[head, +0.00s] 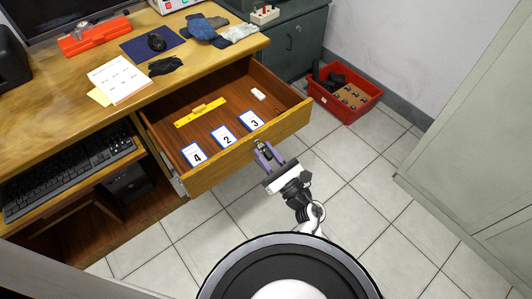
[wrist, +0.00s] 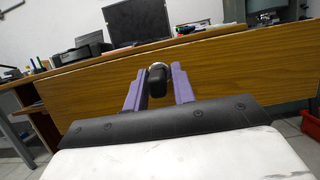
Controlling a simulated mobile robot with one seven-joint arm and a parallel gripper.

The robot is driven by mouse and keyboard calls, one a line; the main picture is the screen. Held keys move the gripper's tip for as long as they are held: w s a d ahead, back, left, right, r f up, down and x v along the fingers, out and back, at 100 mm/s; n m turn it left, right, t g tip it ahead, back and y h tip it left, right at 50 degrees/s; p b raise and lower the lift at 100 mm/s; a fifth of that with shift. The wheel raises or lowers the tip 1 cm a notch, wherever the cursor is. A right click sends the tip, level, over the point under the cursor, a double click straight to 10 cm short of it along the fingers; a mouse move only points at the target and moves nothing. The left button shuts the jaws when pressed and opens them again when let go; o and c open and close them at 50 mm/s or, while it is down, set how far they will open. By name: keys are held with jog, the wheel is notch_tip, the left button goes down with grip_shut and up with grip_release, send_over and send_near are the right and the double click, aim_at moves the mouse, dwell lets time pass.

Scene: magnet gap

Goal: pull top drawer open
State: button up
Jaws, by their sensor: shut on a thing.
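The top drawer (head: 250,152) of the wooden desk is pulled out, its inside in full view in the head view. In it lie a yellow tool (head: 201,112), three cards numbered 4, 2 and 3, and a small white block (head: 258,94). My gripper (head: 263,148) is at the middle of the drawer front, its purple fingers on either side of a dark knob. In the wrist view my gripper (wrist: 156,84) is shut on the black drawer knob (wrist: 156,80), with the wooden front (wrist: 225,62) just behind it.
A red crate (head: 347,112) stands on the floor right of the drawer, near the wall. A grey-green cabinet (head: 298,40) is beside the desk (head: 45,92). A keyboard (head: 68,175) lies on a lower shelf at left. Tiled floor in front of the drawer is clear.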

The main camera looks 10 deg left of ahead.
jog(key=shift+f+b, duration=0.1)
jog(key=shift+b, duration=0.25)
jog(key=o, duration=1)
jog(key=shift+d, duration=0.1)
